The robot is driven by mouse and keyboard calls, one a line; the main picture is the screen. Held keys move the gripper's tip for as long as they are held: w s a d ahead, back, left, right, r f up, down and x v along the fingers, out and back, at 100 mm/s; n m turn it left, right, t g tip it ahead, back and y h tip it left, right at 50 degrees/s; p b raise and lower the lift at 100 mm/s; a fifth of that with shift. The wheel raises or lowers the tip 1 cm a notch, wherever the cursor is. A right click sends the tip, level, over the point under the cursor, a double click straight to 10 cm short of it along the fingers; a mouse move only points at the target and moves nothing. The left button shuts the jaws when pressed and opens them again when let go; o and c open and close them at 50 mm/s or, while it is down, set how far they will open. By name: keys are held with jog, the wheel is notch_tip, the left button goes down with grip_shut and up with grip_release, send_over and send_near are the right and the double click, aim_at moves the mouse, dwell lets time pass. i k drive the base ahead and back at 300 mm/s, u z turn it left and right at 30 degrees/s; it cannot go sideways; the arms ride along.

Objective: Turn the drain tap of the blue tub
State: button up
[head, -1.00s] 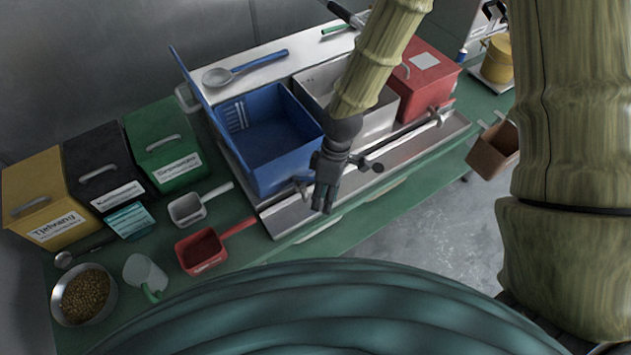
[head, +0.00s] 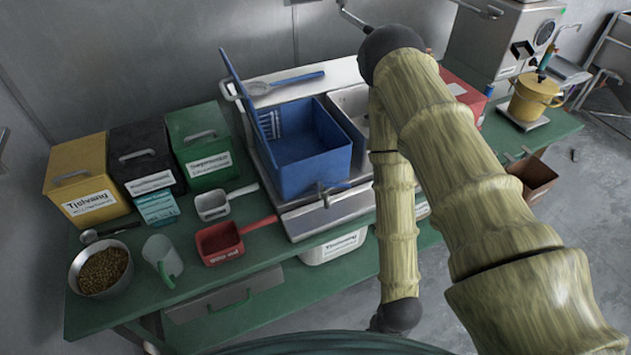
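The blue tub (head: 312,178) stands open and empty at the left end of the steel sink unit, its blue lid (head: 243,105) raised along the left side. Its small metal drain tap (head: 325,194) is low on the front face, above the steel ledge, with a lever that seems to point right. My gripper is not visible. My forearm hangs down to the right of the tap, and its dark lower joint is near the bottom edge of the picture.
On the green table (head: 225,280) left of the tub are a red scoop (head: 222,240), a white scoop (head: 213,205), a cup (head: 160,255), a bean bowl (head: 100,270) and yellow, black and green bins. My arm covers much of the sink's right part.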

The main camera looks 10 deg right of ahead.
aim_at(323, 185)
jog(key=u, duration=2.5)
jog(key=k, duration=0.5)
jog(key=z, duration=2.1)
